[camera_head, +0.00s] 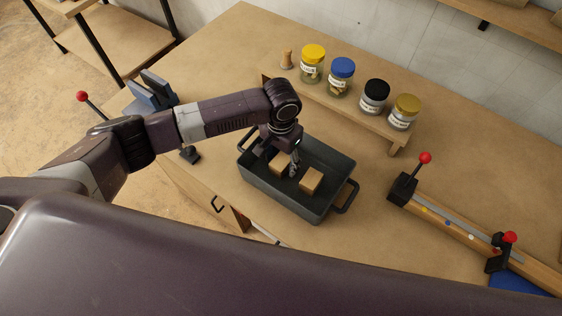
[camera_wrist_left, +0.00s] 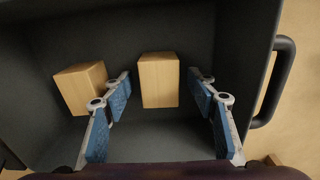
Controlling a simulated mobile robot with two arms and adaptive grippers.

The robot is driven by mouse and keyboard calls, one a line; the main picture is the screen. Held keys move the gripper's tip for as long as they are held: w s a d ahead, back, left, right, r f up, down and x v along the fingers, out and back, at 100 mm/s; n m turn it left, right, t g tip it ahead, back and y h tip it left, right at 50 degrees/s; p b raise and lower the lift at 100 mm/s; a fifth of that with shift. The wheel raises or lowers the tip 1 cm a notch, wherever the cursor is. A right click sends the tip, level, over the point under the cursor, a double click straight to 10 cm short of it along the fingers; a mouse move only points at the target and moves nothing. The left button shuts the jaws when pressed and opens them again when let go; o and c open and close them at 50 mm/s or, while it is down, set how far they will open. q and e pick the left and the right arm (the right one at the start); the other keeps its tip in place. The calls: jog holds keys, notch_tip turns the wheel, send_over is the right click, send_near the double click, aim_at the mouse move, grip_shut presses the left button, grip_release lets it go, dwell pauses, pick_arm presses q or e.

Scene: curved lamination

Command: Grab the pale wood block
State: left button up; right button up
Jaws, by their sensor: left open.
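Two pale wood blocks lie inside a dark grey bin (camera_head: 331,163), and I cannot tell by colour which one is meant. One wood block (camera_head: 280,164) is below my left gripper (camera_head: 279,169); in the left wrist view this block (camera_wrist_left: 158,82) appears between the finger lines, just beyond the tips. The other wood block (camera_head: 311,181) is to the right in the head view; in the left wrist view it (camera_wrist_left: 80,88) is left of the fingers. My left gripper (camera_wrist_left: 163,95) is open and empty, with blue finger pads. My right gripper is not in view.
The bin walls and side handle (camera_wrist_left: 274,82) are close around the gripper. Several lidded jars (camera_head: 341,76) stand on a wooden riser (camera_head: 392,145) behind. A clamp rail with red-knobbed levers (camera_head: 424,158) lies right. Table surface around the bin is mostly clear.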

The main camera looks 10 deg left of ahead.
pick_arm(q)
jog(key=shift+f, duration=0.2)
jog(key=c, duration=1.3)
jog(key=shift+o, duration=0.2)
